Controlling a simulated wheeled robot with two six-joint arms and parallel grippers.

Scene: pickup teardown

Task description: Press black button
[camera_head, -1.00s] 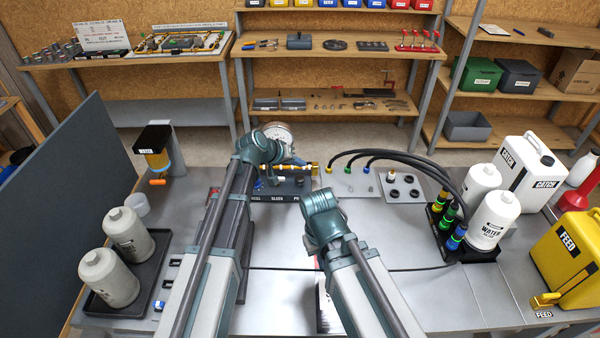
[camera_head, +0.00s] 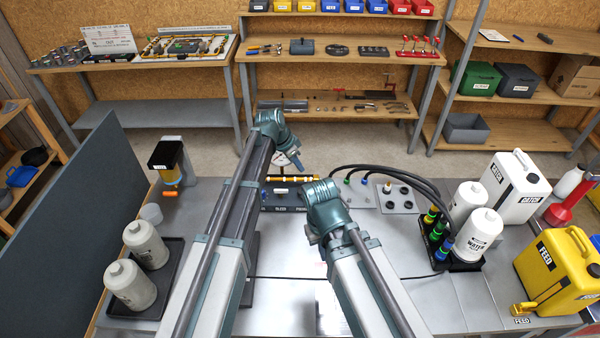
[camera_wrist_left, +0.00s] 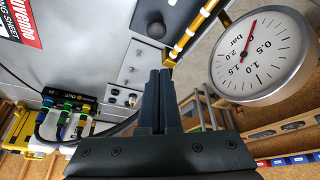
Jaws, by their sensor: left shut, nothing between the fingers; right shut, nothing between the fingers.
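In the left wrist view a dark round knob (camera_wrist_left: 149,24), which looks like the black button, stands on a grey plate beyond my fingertips. My left gripper (camera_wrist_left: 160,75) is shut and empty, its tips apart from the knob in the picture. In the head view my left gripper (camera_head: 297,164) hangs above the back of the bench, by the brass pipe (camera_head: 290,178) and the labelled dark block (camera_head: 283,207). I cannot pick out the button there. My right wrist (camera_head: 325,205) is low in front of that block; its fingers are hidden.
A round pressure gauge (camera_wrist_left: 262,55) is close to my left fingers on the right. Black hoses (camera_head: 395,172) arch to the coloured couplings at right. Grey bottles (camera_head: 133,285) stand in a tray at left, by a dark upright panel (camera_head: 65,220). The mid-front bench is mostly clear.

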